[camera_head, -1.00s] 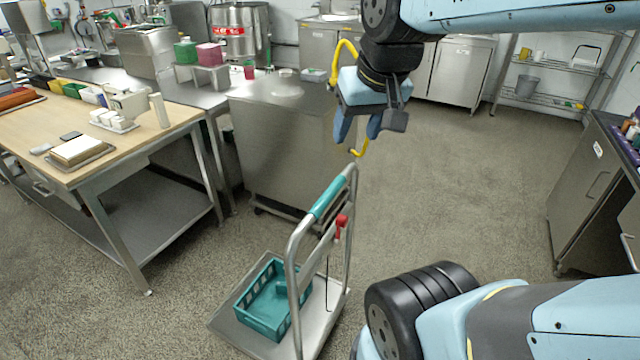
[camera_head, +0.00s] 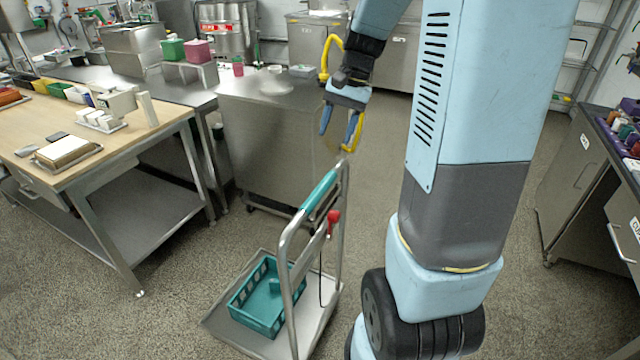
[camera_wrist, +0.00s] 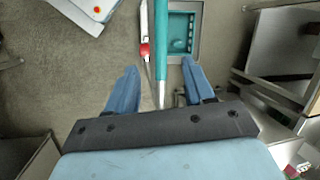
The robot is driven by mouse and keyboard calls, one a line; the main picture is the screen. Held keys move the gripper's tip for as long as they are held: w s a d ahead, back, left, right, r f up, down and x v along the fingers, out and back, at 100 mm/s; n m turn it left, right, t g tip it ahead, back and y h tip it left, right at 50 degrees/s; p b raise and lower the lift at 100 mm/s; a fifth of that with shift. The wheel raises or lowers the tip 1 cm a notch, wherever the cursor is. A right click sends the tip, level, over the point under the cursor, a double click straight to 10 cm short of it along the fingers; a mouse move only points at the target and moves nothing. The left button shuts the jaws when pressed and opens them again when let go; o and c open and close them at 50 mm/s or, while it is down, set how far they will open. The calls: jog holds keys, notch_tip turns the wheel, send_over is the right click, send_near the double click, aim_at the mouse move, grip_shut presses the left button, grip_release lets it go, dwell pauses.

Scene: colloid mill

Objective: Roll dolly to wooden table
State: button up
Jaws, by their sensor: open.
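The dolly (camera_head: 221,318) stands on the floor in the head view, a flat metal platform with an upright tubular handle. The handle has a teal grip (camera_head: 320,190) and a red lever (camera_head: 333,216). A teal crate (camera_head: 268,296) sits on the platform. My gripper (camera_head: 341,138) is open and empty above the handle. In the wrist view, the teal grip (camera_wrist: 161,55) runs toward the space between the open fingers of my gripper (camera_wrist: 155,88); contact cannot be told. The wooden table (camera_head: 95,153) stands to the left of the dolly, with a lower metal shelf.
A metal cabinet (camera_head: 265,150) stands behind the dolly. A counter with bottles (camera_head: 580,170) is at the right. Scales and a tray (camera_head: 66,155) lie on the wooden table. Bare floor (camera_head: 190,262) separates the table and the dolly.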

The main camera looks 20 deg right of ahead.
jog(key=m+y, duration=0.1)
jog(key=m, duration=0.1)
send_near(322, 187)
jog(key=shift+g, duration=0.4)
jog(key=x, duration=0.9)
jog(key=shift+w+a+f, duration=0.15)
jog(key=shift+w+f, duration=0.05)
jog(key=shift+w, duration=0.15)
jog(key=shift+c, duration=0.2)
grip_shut()
